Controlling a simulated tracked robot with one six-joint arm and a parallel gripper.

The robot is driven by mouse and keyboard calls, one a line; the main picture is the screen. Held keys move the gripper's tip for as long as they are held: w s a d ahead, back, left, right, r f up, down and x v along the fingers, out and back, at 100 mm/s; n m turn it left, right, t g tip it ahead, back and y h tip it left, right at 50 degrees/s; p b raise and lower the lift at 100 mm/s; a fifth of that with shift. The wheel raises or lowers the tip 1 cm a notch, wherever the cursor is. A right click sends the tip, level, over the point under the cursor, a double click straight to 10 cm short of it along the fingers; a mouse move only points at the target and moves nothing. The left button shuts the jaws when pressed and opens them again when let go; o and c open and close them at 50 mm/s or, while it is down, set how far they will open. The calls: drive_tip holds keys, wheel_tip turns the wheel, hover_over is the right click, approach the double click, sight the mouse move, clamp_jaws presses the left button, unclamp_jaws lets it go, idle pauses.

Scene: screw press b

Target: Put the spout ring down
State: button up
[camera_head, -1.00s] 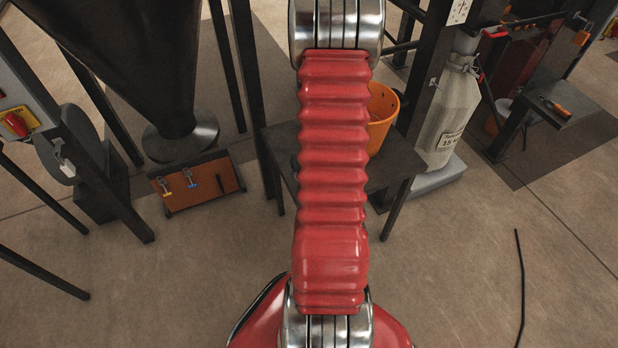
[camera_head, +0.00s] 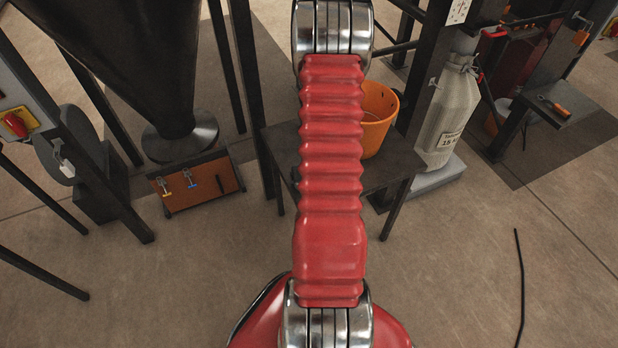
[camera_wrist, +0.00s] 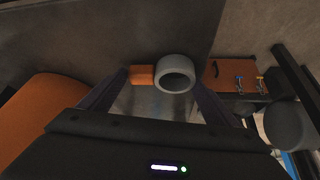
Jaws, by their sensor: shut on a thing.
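The spout ring (camera_wrist: 174,87) is a grey ring with an orange block (camera_wrist: 141,75) on its left side. It shows in the wrist view between the dark fingers of my gripper (camera_wrist: 161,79), which is shut on it. A dark tabletop (camera_wrist: 130,30) lies behind the ring in that view. I cannot tell whether the ring touches it. In the head view my red arm hides the gripper and the ring.
An orange bucket (camera_head: 382,112) stands on the dark table (camera_head: 398,165); it fills the left of the wrist view (camera_wrist: 45,110). A tool board (camera_head: 200,185) lies left of the table. A full sack (camera_head: 447,112) stands to the right.

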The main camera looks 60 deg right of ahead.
drive_tip(key=shift+f, duration=0.1)
drive_tip(key=o, duration=1.1)
drive_tip(key=shift+v, duration=6.05)
